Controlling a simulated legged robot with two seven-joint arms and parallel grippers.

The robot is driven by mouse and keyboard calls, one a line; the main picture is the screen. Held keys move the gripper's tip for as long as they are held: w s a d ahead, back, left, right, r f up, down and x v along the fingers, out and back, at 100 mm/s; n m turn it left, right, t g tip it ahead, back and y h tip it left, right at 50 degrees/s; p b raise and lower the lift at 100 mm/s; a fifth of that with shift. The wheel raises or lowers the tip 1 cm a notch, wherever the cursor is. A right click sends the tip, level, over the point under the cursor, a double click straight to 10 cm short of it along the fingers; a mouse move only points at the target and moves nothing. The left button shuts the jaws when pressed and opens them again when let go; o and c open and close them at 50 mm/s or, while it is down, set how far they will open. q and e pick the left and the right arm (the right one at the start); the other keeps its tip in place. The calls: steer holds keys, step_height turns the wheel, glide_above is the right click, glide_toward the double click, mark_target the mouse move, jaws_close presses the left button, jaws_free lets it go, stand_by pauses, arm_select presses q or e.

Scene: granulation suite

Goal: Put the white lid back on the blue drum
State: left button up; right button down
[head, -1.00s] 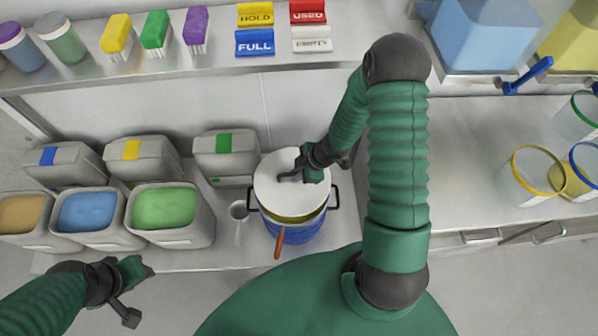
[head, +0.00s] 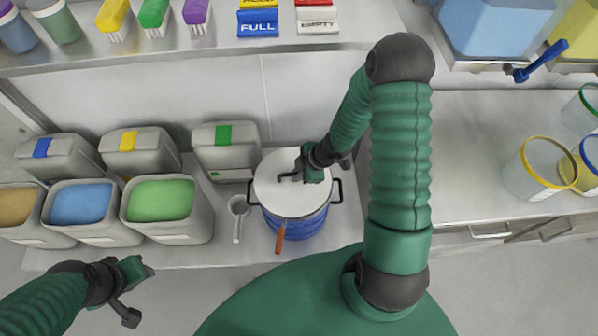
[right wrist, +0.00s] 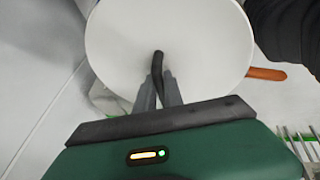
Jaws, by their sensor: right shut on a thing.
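The white lid (head: 272,190) lies over the mouth of the blue drum (head: 305,226), looking about level. Whether it is seated all round I cannot tell. My right gripper (head: 293,175) is shut on the lid's dark handle; the right wrist view shows the fingers (right wrist: 158,90) closed on this handle, with the white lid (right wrist: 195,40) beyond them. The drum has dark side handles, and its inside is hidden by the lid. My left gripper (head: 138,292) is open and empty at the lower left, away from the drum.
An orange handle (head: 280,238) sticks out at the drum's front, below the lid's edge. A metal scoop (head: 238,208) lies just left of the drum. Grey bins, one with green powder (head: 160,199), stand further left. A shelf (head: 200,52) runs behind. The right counter has clear room.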

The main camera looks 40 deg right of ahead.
arm_select(q)
steer(key=shift+d, duration=0.1)
steer(key=shift+d+f, duration=0.15)
steer(key=shift+d, duration=0.1)
arm_select(e)
steer(key=shift+d+f, duration=0.25)
arm_select(q)
steer(key=shift+a+f+b, duration=0.25)
steer(key=shift+b, duration=0.1)
arm_select(e)
steer(key=shift+a+f, duration=0.2)
arm_select(q)
steer(key=shift+d+f, duration=0.15)
steer(key=shift+f, duration=0.05)
arm_select(e)
steer(key=shift+d+f, duration=0.15)
steer(key=shift+f, duration=0.2)
arm_select(q)
steer(key=shift+f+b, duration=0.2)
steer(key=shift+b, duration=0.2)
arm_select(e)
steer(key=shift+f, duration=0.15)
steer(key=c, duration=1.4)
jaws_free()
steer(key=shift+o, duration=0.2)
